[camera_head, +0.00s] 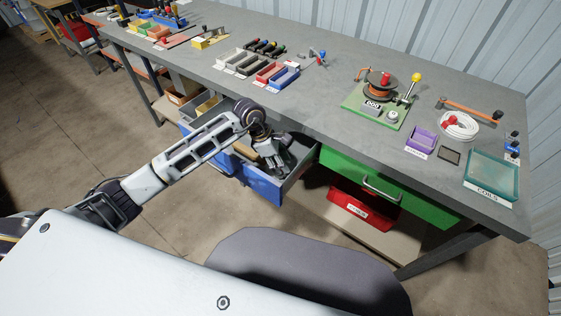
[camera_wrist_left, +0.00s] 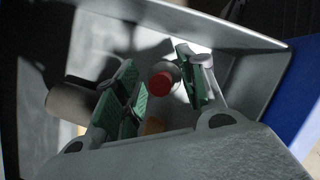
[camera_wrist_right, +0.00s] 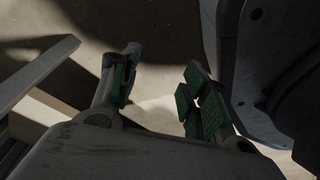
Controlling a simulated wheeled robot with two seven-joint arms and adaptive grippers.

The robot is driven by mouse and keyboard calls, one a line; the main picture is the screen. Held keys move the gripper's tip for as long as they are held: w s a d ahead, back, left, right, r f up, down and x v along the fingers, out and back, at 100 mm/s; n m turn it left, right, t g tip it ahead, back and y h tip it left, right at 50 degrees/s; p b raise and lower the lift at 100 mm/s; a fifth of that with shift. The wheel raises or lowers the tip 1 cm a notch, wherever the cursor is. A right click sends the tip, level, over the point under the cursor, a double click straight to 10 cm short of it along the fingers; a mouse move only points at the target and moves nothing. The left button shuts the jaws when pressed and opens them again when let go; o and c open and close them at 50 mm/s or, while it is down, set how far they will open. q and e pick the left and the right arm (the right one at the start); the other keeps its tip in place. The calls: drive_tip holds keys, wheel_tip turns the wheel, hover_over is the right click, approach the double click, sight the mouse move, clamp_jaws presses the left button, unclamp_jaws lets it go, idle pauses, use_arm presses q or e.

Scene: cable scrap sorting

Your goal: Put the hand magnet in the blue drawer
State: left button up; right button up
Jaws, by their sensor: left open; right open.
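The blue drawer (camera_head: 262,187) is pulled out below the bench. My left gripper (camera_head: 274,165) reaches down into it at its right end. In the left wrist view, my left gripper (camera_wrist_left: 156,75) is open over the drawer's grey inside, with the drawer's blue front (camera_wrist_left: 297,88) at the right. A small red round end (camera_wrist_left: 160,84) shows between its fingers, apart from them. It may be the hand magnet, but I cannot tell for certain. My right gripper (camera_wrist_right: 160,88) is open and empty over the floor in the right wrist view.
A brownish cylinder (camera_wrist_left: 70,102) lies left of the left fingers. The green drawer (camera_head: 410,200) is beside the blue one, above a red bin (camera_head: 348,212). The grey bench (camera_head: 330,85) carries trays, a cable reel (camera_head: 377,90) and a teal coils tray (camera_head: 492,177).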

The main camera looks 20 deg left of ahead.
use_arm(q)
drive_tip(key=shift+a+r, duration=0.15)
drive_tip(key=shift+r, duration=0.2)
drive_tip(key=v, duration=1.1)
drive_tip(key=shift+p, duration=0.3)
use_arm(e)
drive_tip(key=shift+s+d+f, duration=0.15)
drive_tip(key=shift+s+f, duration=0.05)
drive_tip(key=shift+s, duration=0.35)
drive_tip(key=shift+s+d+f, duration=0.1)
drive_tip(key=shift+s+f, duration=0.05)
drive_tip(key=shift+s, duration=0.4)
use_arm(q)
drive_tip(key=shift+s+a+r, duration=0.1)
drive_tip(key=shift+a+r, duration=0.05)
use_arm(e)
drive_tip(key=shift+w, duration=0.15)
